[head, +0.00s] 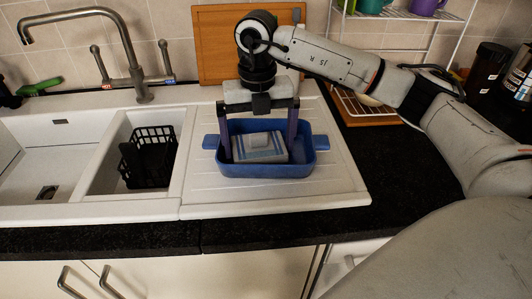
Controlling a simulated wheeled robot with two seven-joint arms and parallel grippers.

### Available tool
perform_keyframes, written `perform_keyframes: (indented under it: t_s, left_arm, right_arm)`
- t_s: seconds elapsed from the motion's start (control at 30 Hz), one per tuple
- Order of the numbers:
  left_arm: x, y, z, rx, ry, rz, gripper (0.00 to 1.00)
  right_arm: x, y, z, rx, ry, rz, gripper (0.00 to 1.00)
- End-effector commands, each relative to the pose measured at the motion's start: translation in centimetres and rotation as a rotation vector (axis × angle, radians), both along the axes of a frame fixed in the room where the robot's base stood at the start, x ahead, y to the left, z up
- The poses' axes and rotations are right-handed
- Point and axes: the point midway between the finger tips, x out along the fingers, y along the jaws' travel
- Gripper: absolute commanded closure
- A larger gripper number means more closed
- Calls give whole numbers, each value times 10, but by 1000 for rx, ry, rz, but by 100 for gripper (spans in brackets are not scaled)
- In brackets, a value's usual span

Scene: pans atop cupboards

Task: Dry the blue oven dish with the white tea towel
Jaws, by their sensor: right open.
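The blue oven dish (268,171) sits on the white ridged draining board, its two side handles pointing left and right. The white tea towel (259,148), with blue stripes, lies as a folded block inside the dish, with a small raised fold on top. My right gripper (258,143) points down over the dish and is open. Its two fingers stand wide apart, one on each side of the towel, reaching down inside the dish. I cannot tell whether the fingertips touch the dish's walls. My left gripper is out of view.
The white sink (105,209) with a tap (138,75) and a black basket (149,157) is at the left. A wooden board (217,45) leans on the tiles behind. A wire rack (440,50) with mugs stands at the back right. Dark worktop is clear right of the draining board.

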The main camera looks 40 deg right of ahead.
Motion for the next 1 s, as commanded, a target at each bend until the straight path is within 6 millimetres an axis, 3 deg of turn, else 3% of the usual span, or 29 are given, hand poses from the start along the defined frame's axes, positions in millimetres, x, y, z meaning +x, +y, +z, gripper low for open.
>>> perform_keyframes:
  t_s: [0.07,0.27,0.47,0.83,1.0]
  left_arm:
    - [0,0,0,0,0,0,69]
    - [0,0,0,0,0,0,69]
    - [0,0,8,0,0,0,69]
    - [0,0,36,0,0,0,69]
    - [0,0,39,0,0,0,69]
  right_arm:
    - [0,0,0,0,0,0,3]
    - [0,0,0,0,0,0,36]
    - [0,0,10,1,0,0,36]
    - [0,0,47,1,0,0,36]
    - [0,0,51,0,1,0,36]
